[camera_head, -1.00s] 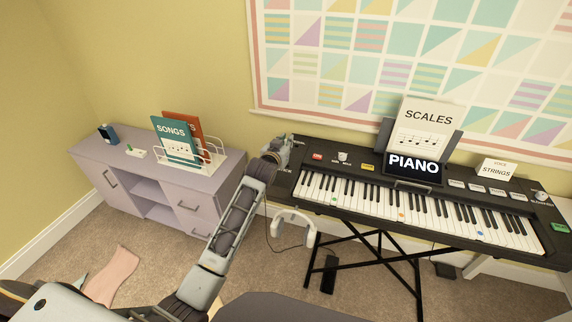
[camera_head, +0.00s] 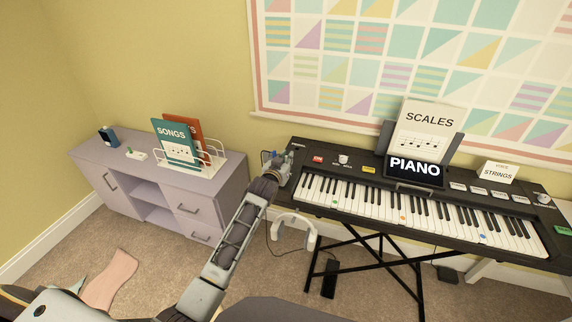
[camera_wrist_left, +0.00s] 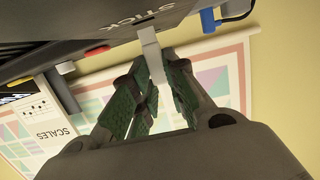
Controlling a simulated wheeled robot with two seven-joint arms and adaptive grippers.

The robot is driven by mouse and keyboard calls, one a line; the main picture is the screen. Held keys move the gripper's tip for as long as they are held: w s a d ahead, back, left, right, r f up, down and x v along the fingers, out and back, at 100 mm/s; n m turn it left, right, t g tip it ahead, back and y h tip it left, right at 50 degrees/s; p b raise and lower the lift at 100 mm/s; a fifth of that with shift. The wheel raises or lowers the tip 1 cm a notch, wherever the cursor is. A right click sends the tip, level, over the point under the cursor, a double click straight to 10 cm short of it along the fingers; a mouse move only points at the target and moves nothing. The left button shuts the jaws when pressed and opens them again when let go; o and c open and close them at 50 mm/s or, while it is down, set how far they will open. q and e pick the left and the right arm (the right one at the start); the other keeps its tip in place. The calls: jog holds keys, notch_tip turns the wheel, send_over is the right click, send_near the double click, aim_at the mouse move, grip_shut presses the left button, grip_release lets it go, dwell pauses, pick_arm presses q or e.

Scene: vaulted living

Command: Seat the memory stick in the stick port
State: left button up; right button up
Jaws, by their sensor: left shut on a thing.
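My left gripper (camera_head: 277,165) is at the left end of the black keyboard (camera_head: 301,153). In the left wrist view the gripper's green-padded fingers (camera_wrist_left: 157,88) are shut on a pale grey memory stick (camera_wrist_left: 150,52). The stick points up to the keyboard's dark edge, at the "STICK" label (camera_wrist_left: 132,20). Its far end meets or lies very near that edge. The port opening is hidden, so I cannot tell how deep the stick sits. My right gripper is not in view.
Blue plugs (camera_wrist_left: 207,19) stand beside the label in the wrist view. Headphones (camera_head: 294,230) hang below the keyboard's left end. A lilac cabinet (camera_head: 215,190) with a songbook rack stands to the left. A "SCALES" sheet (camera_head: 425,130) stands on the keyboard.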

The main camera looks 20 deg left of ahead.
pick_arm(q)
jog(key=shift+f, duration=0.95)
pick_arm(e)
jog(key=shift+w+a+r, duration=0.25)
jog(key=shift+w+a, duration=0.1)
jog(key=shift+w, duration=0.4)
pick_arm(q)
jog(key=shift+f, duration=0.15)
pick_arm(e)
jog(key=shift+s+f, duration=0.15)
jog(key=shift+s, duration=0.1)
pick_arm(q)
jog(key=o, duration=0.7)
jog(key=shift+s, duration=0.1)
